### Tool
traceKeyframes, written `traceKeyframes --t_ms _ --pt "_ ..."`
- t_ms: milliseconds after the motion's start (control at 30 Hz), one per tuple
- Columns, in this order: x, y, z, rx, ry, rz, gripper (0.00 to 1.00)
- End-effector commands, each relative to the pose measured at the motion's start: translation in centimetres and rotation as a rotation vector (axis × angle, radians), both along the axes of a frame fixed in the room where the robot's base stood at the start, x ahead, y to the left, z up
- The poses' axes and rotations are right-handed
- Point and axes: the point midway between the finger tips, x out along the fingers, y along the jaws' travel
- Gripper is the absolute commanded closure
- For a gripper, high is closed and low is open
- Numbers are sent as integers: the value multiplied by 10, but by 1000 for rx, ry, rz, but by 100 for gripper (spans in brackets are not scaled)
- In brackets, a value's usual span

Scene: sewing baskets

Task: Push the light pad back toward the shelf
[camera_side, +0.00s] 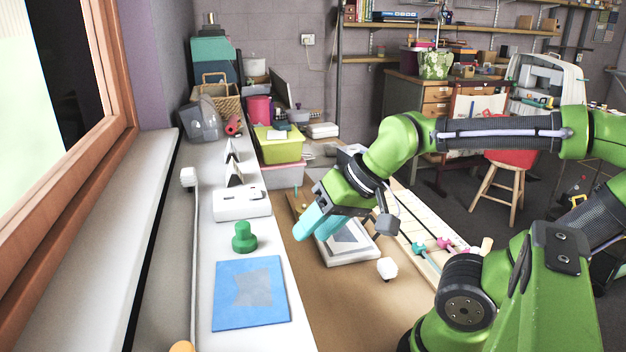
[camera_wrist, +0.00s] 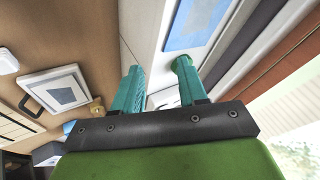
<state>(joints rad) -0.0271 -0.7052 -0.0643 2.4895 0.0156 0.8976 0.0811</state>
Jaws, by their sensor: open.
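The light pad (camera_side: 352,247) is a flat white-framed panel with a grey centre, lying on the brown work surface beneath my arm in the side view. My gripper and wrist hide part of its left and far side. In the wrist view the pad (camera_wrist: 53,92) lies at the left, well to the side of the fingers, with a dark handle-like loop at its edge. My gripper (camera_side: 308,228) has teal fingers pointing down and left, at the pad's left side. In the wrist view the gripper (camera_wrist: 156,76) is open, with nothing seen held between its fingers.
A green knob-like piece (camera_side: 244,238) and a blue square with a grey star (camera_side: 251,293) are on the white ledge at left. A lime bin (camera_side: 279,149) stands behind. Brown surface in front is clear.

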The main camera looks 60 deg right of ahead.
Motion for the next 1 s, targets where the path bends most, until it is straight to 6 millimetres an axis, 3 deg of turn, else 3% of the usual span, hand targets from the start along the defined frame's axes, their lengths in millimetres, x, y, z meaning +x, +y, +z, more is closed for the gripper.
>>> traceKeyframes --t_ms 100,267,433,600,800,1000 --pt "12 -13 -14 186 115 -186 75" --pt "30 -42 -46 469 327 -589 75" --pt "41 -82 -86 678 514 -1087 75" --pt "39 -131 -122 804 591 -1629 75" --pt "24 -199 -139 905 453 -2266 75" --pt "6 -261 -119 1046 64 -2746 75"
